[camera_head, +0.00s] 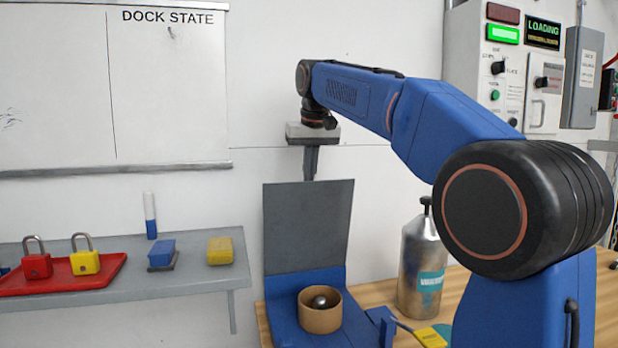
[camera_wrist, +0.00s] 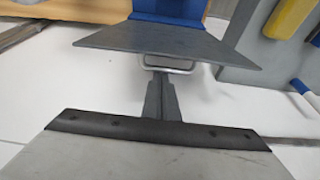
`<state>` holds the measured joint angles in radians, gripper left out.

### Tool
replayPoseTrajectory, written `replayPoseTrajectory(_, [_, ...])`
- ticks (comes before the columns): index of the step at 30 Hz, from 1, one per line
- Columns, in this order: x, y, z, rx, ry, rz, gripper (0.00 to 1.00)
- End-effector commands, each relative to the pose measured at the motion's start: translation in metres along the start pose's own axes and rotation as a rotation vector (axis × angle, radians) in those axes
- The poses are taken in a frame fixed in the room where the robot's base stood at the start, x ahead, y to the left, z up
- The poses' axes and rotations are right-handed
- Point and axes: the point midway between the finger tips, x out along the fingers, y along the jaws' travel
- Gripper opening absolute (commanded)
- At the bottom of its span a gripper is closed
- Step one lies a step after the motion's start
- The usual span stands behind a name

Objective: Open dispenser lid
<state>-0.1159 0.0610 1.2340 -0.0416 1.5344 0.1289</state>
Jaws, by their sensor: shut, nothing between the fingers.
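The dispenser is a blue box (camera_head: 290,318) on the wooden bench, with a grey lid (camera_head: 307,228) standing up, nearly vertical, at its back. A brown ring-shaped cup (camera_head: 320,318) with a dark ball in it sits in the open box.
A grey shelf (camera_head: 200,279) at left holds a red tray (camera_head: 60,288) with padlocks, a blue block (camera_head: 161,251) and a yellow block (camera_head: 220,250). A metal canister (camera_head: 420,270) stands right of the dispenser. A control panel (camera_head: 503,80) is on the wall.

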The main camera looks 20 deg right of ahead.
Motion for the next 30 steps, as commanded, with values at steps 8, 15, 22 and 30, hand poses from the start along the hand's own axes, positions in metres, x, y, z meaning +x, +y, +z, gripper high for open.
replayPoseTrajectory(8, [-0.002, 0.000, 0.005, 0.000, 0.000, 0.000, 0.00])
replayPoseTrajectory(15, [-0.009, 0.001, 0.034, -0.001, -0.001, 0.000, 0.00])
replayPoseTrajectory(22, [-0.011, 0.001, 0.045, -0.001, -0.001, 0.000, 0.00])
replayPoseTrajectory(30, [-0.011, 0.001, 0.045, -0.001, -0.001, 0.000, 0.00])
